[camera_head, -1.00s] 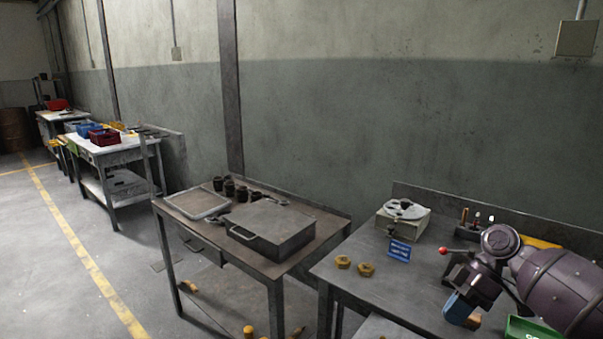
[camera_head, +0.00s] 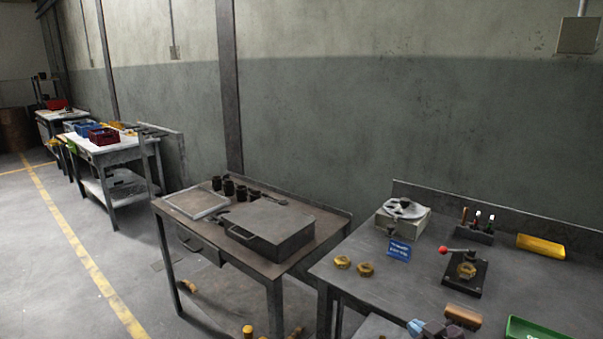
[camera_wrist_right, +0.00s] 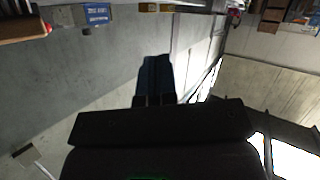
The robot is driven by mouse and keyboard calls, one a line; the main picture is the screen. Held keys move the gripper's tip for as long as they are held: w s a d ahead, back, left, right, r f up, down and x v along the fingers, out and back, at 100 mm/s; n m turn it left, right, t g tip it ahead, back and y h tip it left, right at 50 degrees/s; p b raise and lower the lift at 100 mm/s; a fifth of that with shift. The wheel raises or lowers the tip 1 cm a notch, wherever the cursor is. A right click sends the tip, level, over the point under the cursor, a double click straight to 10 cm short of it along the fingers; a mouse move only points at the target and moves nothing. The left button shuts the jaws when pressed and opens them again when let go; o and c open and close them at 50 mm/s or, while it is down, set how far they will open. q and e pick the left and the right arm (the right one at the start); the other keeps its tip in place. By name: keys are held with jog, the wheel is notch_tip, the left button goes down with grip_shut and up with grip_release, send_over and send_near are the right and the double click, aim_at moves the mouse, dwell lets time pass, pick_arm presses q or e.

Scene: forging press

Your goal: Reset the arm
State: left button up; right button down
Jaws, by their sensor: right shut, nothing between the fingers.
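My right gripper (camera_head: 416,327) shows at the bottom edge of the head view, in front of the right workbench, with its blue fingers and part of my purple wrist. Most of my right arm is out of the frame. In the right wrist view the dark fingers of the same gripper (camera_wrist_right: 154,80) are together, with nothing between them. My left gripper is not in either view.
The right workbench (camera_head: 360,290) holds a red-knobbed lever press (camera_head: 466,272), gold nuts (camera_head: 354,266), a blue sign (camera_head: 399,250), a wooden block (camera_head: 463,317) and a green tray (camera_head: 535,330). A darker table (camera_head: 290,263) with a metal case (camera_head: 270,232) stands to its left.

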jog(key=s+d+f+m+h, duration=0.1)
jog(key=s+f, duration=0.4)
jog(key=s, duration=0.4)
jog(key=s+d+f+m+g+h, duration=0.1)
jog(key=s+f+m+h, duration=0.1)
jog(key=s+f, duration=0.3)
jog(key=s+f+m+g+h, duration=0.1)
jog(key=s+f, duration=0.4)
jog(key=s, duration=0.8)
jog(key=shift+d+f+m+h, duration=0.2)
jog(key=shift+d+m+h, duration=0.1)
jog(key=shift+d+m, duration=0.15)
